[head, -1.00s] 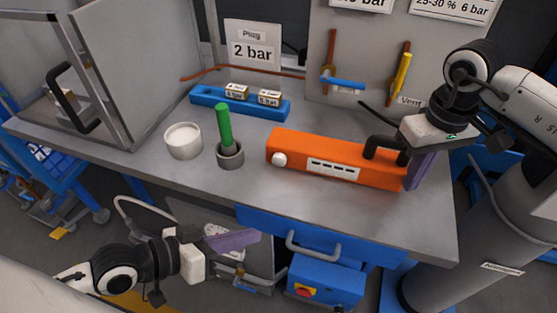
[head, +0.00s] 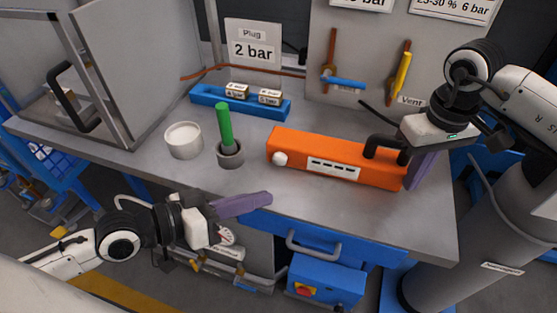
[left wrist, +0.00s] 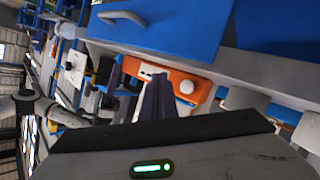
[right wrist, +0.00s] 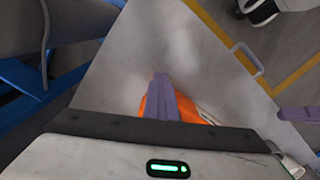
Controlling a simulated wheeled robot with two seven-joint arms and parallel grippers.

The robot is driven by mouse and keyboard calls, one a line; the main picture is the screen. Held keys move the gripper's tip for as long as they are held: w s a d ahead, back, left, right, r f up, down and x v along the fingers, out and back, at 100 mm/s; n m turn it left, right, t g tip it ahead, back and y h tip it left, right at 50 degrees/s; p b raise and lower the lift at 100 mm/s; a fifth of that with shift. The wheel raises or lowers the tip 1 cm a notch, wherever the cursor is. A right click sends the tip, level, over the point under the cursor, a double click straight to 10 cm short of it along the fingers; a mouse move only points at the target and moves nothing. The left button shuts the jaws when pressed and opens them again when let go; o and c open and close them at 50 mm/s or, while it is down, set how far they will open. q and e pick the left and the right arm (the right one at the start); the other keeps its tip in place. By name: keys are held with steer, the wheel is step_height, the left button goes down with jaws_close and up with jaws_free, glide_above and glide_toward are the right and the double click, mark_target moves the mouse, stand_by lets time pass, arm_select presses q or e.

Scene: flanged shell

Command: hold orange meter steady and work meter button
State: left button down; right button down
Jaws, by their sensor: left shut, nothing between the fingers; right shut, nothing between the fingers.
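The orange meter (head: 310,147) lies on the grey bench with a white round button (head: 280,159) at its left end, a white label strip on its front and a black handle (head: 384,143) at its right end. My right gripper (head: 420,170) is shut and empty at the meter's right end; whether it touches the meter I cannot tell. In the right wrist view its fingers (right wrist: 162,98) overlap the orange body. My left gripper (head: 268,199) is shut and empty, in front of the bench edge and apart from the meter. In the left wrist view the button (left wrist: 187,87) shows beside its fingers (left wrist: 156,98).
A green rod stands in a grey cup (head: 230,155) left of the meter, beside a white cup (head: 184,140). A blue tray (head: 210,102) with small labelled blocks lies behind. A drawer handle (head: 313,243) juts out below the bench front.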

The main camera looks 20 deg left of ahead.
mark_target(266, 186)
arm_select(q)
steer(key=shift+w+a, duration=0.1)
steer(key=shift+w, duration=3.1)
steer(key=shift+w, duration=0.1)
steer(key=shift+w, duration=0.35)
steer(key=shift+w, duration=0.75)
steer(key=shift+s, duration=0.1)
stand_by(0.7)
steer(key=shift+s, duration=1.1)
steer(key=shift+s, duration=2.55)
